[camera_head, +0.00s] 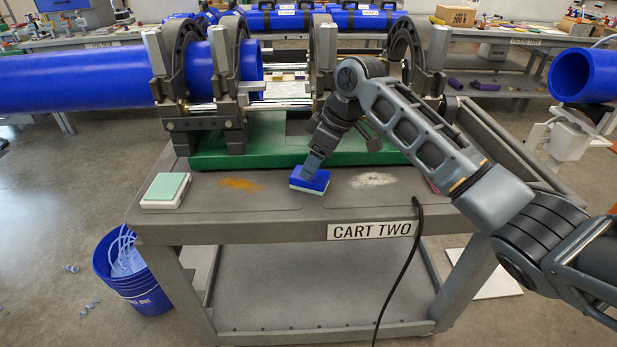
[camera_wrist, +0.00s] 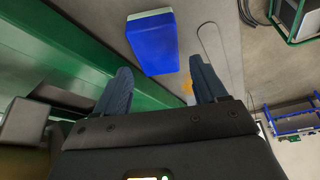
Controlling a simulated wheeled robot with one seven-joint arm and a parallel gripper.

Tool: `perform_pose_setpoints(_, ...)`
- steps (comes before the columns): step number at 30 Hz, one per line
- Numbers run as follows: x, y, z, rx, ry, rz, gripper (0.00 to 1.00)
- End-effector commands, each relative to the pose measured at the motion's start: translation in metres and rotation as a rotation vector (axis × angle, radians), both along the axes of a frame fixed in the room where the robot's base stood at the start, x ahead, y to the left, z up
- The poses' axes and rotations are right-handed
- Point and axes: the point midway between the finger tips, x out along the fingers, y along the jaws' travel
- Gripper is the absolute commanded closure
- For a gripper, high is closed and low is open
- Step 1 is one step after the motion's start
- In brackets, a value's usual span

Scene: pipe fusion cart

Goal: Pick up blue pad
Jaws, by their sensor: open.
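The blue pad (camera_head: 310,181) has a white lower layer and lies on the grey top of the cart, near its front edge. My gripper (camera_head: 312,168) is just above it in the head view, and the fingers hide part of the pad's rear. In the wrist view the blue pad (camera_wrist: 152,42) is ahead of the two fingertips, roughly in line with the gap between them. My gripper (camera_wrist: 160,75) is open with nothing between the fingers. Whether a finger touches the pad cannot be told.
A pale green and white pad (camera_head: 166,190) lies at the cart's left corner. Orange powder (camera_head: 241,184) and white powder (camera_head: 373,180) flank the blue pad. A green base (camera_head: 262,150) with pipe clamps stands behind. A black cable (camera_head: 402,262) hangs over the front edge.

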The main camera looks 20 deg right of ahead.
Motion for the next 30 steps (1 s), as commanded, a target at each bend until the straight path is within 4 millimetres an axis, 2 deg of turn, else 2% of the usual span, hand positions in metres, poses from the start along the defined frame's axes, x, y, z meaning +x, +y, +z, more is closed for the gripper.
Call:
perform_pose_setpoints(12,0.014,0.012,-0.046,0.001,0.001,0.0,0.29)
perform_pose_setpoints(20,0.015,0.013,-0.049,0.0,-0.002,0.001,0.29)
perform_pose_setpoints(30,0.015,0.013,-0.049,0.0,-0.001,0.0,0.59)
